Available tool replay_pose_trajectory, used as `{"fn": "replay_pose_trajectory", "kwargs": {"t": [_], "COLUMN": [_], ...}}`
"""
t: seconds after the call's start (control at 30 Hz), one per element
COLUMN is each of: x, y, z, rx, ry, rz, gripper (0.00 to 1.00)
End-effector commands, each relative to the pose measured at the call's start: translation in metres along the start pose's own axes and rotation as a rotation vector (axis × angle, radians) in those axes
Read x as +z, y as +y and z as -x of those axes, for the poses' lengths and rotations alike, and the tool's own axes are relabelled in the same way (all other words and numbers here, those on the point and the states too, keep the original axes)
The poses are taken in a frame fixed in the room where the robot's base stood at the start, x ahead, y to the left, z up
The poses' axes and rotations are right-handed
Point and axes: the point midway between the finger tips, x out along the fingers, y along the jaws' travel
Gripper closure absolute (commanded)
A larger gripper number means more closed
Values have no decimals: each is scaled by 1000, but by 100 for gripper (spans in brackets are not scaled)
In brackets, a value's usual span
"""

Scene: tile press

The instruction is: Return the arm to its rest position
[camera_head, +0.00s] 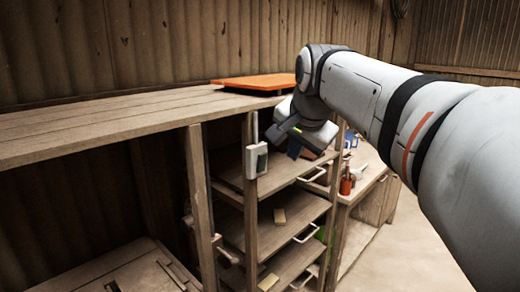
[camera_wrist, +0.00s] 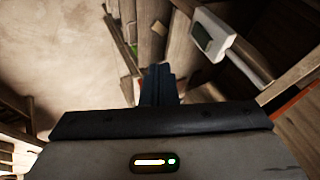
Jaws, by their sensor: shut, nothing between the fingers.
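My gripper (camera_wrist: 158,72) shows at the centre of the wrist view, its dark fingers together with nothing between them. In the head view my grey arm reaches in from the right, and my gripper (camera_head: 295,147) hangs at its end in front of the wooden shelf unit. It is just right of a white box with a greenish face (camera_head: 256,160) on a post. That box also shows at the upper right of the wrist view (camera_wrist: 207,36). The fingertips are small and partly dark in the head view.
A wooden bench top (camera_head: 120,120) runs along the left, with an orange panel (camera_head: 255,82) at its right end. Below are pull-out shelves (camera_head: 290,222) with white handles. A second bench (camera_head: 368,170) holds a red-brown bottle (camera_head: 346,184). Open floor (camera_head: 420,255) lies at the lower right.

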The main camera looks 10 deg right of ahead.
Motion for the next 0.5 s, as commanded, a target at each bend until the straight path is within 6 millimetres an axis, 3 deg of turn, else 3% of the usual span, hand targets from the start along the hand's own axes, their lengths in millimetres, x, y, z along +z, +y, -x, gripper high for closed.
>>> {"fn": "replay_pose_trajectory", "kwargs": {"t": [0.17,0.5], "x": [26,156], "y": [26,159], "z": [-16,-77], "rx": [35,141], "ry": [-37,-241], "rz": [103,607], "gripper": [100,100]}}
